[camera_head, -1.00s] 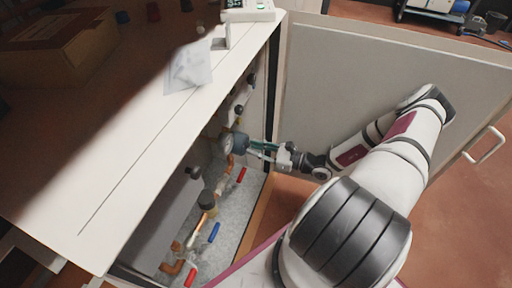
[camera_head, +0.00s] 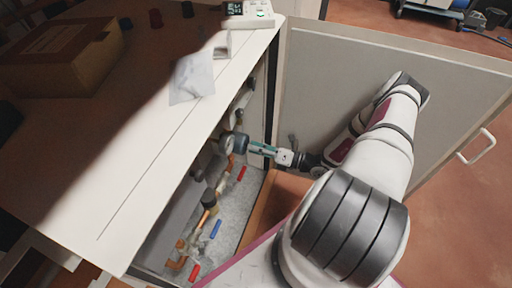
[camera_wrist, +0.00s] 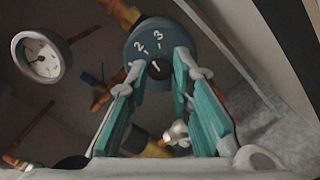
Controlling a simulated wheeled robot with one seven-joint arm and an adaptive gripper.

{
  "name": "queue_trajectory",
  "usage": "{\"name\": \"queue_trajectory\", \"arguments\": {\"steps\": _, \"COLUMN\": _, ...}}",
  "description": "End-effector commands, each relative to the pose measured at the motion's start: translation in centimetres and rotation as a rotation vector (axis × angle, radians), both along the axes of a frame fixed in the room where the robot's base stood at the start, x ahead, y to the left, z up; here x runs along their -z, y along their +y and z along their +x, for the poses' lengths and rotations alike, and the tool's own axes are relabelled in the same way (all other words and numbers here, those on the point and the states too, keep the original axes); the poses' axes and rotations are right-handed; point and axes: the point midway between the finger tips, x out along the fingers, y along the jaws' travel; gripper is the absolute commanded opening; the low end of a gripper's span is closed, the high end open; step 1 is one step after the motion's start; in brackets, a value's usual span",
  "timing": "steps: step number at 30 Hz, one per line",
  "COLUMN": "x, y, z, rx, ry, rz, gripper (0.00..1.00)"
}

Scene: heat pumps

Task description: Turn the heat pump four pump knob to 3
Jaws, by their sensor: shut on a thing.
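The pump (camera_wrist: 160,50) shows in the wrist view as a dark blue-grey round face with the numbers 2 and 3 and a small black knob (camera_wrist: 158,68) at its centre. My gripper (camera_wrist: 160,72) has its teal fingers on either side of this knob, shut on it. In the head view, my gripper (camera_head: 250,148) reaches into the open cabinet from the right and meets the grey round pump (camera_head: 234,144). The knob's exact setting is hard to read. The head view does not show which heat pump this is.
A round gauge (camera_wrist: 42,56) is left of the pump. Copper pipes with red (camera_head: 241,173) and blue (camera_head: 215,229) handles run below. The white cabinet top (camera_head: 150,160) carries a cardboard box (camera_head: 65,60).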

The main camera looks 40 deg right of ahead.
Motion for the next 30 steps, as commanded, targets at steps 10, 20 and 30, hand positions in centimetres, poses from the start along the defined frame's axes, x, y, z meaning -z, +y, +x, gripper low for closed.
{"name": "queue_trajectory", "arguments": {"steps": 10, "x": 0.06, "y": -0.10, "z": 0.03, "rx": 0.002, "ry": 0.168, "rz": 0.250, "gripper": 0.00}}
{"name": "queue_trajectory", "arguments": {"steps": 20, "x": 0.11, "y": -0.13, "z": 0.03, "rx": 0.003, "ry": 0.270, "rz": 0.400, "gripper": 0.00}}
{"name": "queue_trajectory", "arguments": {"steps": 30, "x": 0.11, "y": -0.15, "z": 0.00, "rx": 0.004, "ry": 0.303, "rz": 0.450, "gripper": 0.00}}
